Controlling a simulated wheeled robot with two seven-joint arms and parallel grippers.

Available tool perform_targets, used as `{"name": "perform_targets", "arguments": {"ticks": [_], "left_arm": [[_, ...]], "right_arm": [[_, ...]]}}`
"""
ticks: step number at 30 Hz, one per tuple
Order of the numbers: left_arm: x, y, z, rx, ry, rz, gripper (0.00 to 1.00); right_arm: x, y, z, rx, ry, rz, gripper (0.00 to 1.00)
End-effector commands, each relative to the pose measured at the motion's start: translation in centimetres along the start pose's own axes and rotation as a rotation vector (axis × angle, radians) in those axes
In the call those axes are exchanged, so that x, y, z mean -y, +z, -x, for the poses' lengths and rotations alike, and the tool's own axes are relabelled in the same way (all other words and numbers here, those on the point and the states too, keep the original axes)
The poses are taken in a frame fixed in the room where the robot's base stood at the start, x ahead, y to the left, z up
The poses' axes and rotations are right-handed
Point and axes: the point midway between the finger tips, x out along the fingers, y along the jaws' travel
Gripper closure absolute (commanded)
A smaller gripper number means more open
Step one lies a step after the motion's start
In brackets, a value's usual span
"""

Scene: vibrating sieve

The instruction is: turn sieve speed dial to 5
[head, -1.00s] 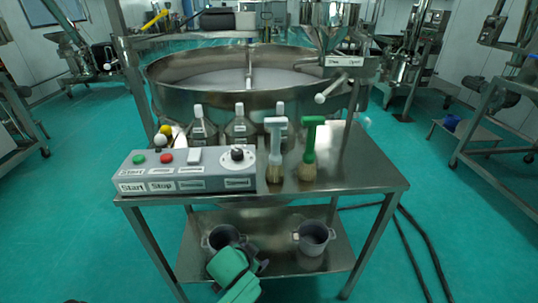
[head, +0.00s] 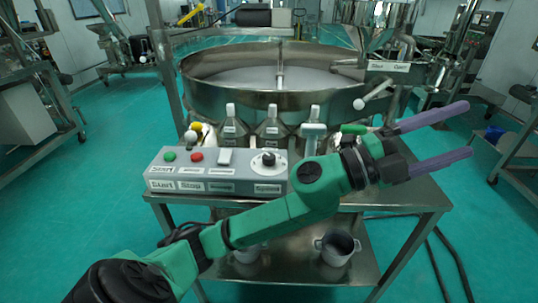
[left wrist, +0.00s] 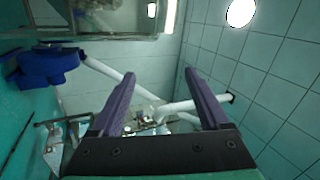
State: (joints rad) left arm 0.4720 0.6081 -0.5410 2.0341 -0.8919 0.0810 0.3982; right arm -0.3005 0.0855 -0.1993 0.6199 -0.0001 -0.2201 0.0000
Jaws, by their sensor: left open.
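The speed dial (head: 268,159) is a black knob on a white round scale at the right end of the grey control box (head: 218,172); its setting is too small to read. A green and a red button sit to its left, with a "Speed" label below it. My left gripper (head: 452,137) is open and empty, with purple fingers pointing right, to the right of the dial and apart from it. The fingers also show in the left wrist view (left wrist: 158,100), with nothing between them. My right gripper is not in view.
The control box stands on a metal table (head: 415,194). My left arm crosses in front of the table. A pot (head: 337,248) sits on the lower shelf.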

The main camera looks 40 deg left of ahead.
Motion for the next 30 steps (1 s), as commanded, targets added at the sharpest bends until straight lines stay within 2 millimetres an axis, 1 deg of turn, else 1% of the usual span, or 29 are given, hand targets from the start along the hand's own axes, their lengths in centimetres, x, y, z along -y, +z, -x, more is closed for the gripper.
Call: {"name": "perform_targets", "arguments": {"ticks": [1,2,3,4,5,6,7,8,9,10,11,12,13,15,16,18,19,23,26,30], "left_arm": [[-1.0,-2.6,-0.9,-0.157,0.116,-0.161,0.21],[-2.4,-3.7,-0.9,-0.245,0.213,-0.254,0.21],[-4.5,-4.0,-0.3,-0.337,0.361,-0.375,0.21],[-5.9,-3.5,0.5,-0.385,0.485,-0.460,0.21],[-7.2,-2.2,1.7,-0.414,0.618,-0.537,0.21],[-8.2,0.4,3.7,-0.420,0.806,-0.630,0.21],[-8.4,2.9,5.6,-0.398,0.953,-0.686,0.21],[-7.9,5.7,7.7,-0.355,1.102,-0.730,0.21],[-6.3,9.3,10.8,-0.266,1.296,-0.765,0.21],[-4.5,11.9,13.4,-0.179,1.431,-0.772,0.21],[-2.5,14.0,15.9,-0.085,1.552,-0.761,0.21],[0.1,16.0,19.1,0.038,1.682,-0.730,0.21],[2.0,16.9,21.2,0.123,1.759,-0.698,0.21],[5.4,18.0,25.0,0.285,1.880,-0.621,0.21],[6.4,18.1,26.1,0.332,1.912,-0.593,0.21],[7.6,18.3,27.6,0.396,1.954,-0.552,0.21],[7.7,18.4,27.9,0.407,1.962,-0.544,0.21],[6.4,19.2,28.6,0.405,1.967,-0.541,0.21],[4.7,20.4,29.4,0.401,1.968,-0.541,0.21],[1.8,22.4,30.8,0.398,1.968,-0.542,0.21]], "right_arm": [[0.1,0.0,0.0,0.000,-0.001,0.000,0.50],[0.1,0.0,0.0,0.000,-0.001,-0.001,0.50],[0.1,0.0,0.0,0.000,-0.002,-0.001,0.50],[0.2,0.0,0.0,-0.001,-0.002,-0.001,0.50],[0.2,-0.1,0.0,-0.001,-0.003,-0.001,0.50],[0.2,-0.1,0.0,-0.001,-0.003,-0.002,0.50],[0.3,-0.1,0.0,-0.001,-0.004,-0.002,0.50],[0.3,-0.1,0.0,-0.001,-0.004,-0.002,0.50],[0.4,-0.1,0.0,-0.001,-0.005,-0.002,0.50],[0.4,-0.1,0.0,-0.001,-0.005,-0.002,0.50],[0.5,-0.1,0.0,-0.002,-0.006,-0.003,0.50],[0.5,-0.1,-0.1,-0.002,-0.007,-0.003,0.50],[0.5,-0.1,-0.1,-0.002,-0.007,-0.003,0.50],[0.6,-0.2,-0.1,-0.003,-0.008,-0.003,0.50],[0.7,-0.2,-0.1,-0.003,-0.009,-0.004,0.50],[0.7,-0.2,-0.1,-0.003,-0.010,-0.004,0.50],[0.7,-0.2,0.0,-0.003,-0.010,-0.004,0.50],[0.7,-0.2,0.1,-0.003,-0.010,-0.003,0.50],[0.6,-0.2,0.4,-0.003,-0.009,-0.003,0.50],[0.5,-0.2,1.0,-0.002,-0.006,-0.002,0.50]]}}
